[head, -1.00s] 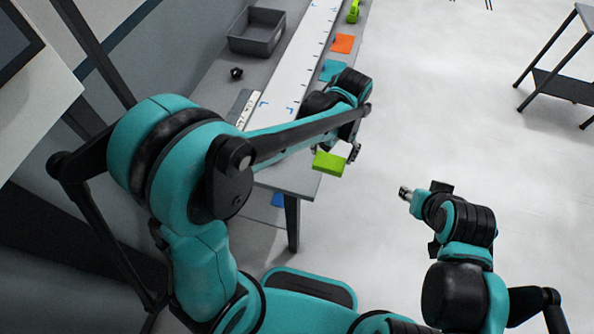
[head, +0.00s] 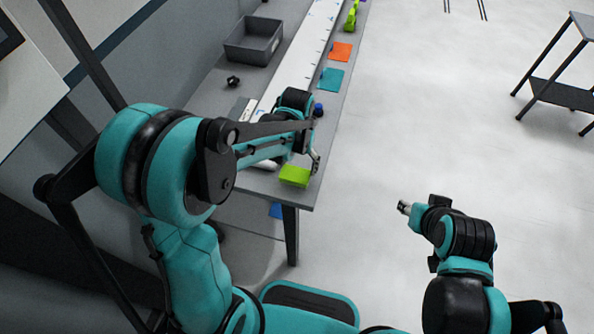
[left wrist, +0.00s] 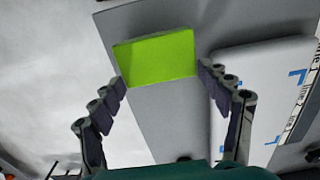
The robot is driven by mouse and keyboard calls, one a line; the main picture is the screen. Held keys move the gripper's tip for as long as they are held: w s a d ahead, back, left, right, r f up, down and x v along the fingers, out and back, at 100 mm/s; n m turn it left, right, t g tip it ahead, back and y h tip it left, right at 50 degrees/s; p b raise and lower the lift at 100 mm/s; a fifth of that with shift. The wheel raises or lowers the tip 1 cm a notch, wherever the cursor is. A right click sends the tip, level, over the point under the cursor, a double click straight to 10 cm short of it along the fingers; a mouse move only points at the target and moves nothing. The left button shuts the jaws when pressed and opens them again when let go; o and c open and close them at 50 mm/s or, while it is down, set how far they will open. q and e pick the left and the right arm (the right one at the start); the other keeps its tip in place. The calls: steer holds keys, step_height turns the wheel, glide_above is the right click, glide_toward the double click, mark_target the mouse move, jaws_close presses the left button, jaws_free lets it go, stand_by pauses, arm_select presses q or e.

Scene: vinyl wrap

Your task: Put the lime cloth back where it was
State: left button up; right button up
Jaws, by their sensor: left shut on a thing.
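The lime cloth (head: 295,176) is a bright green folded pad at the near end of the long grey table (head: 262,184). My left gripper (head: 300,167) is shut on it. In the left wrist view the lime cloth (left wrist: 155,57) sits between the two fingertips (left wrist: 160,74), with the grey table top behind it. I cannot tell whether it touches the table. My right gripper (head: 404,208) is over the floor, to the right of the table and away from the cloth; its fingers are too small to read.
A teal cloth (head: 332,79) and an orange cloth (head: 340,51) lie farther up the table's right edge, with a lime tool (head: 351,18) beyond. A white marked sheet (head: 300,60) runs along the table. A grey bin (head: 253,40) stands at the left. Open floor lies right.

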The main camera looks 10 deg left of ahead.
mark_target(297, 169)
arm_select(q)
step_height(297, 169, down, 3)
steer(key=shift+r+b, duration=0.1)
steer(key=shift+b, duration=0.3)
steer(key=shift+c, duration=1)
steer(key=o, duration=1.2)
steer(key=shift+r, duration=0.1)
step_height(297, 169, up, 11)
steer(key=p, duration=0.4)
steer(key=s+a+r+t, duration=0.2)
steer(key=s+r+t, duration=0.1)
steer(key=s, duration=0.3)
steer(key=s+a+r+t, duration=0.2)
steer(key=s+r+t, duration=0.1)
steer(key=s, duration=0.3)
steer(key=shift+a+t, duration=0.35)
steer(key=shift+t, duration=0.25)
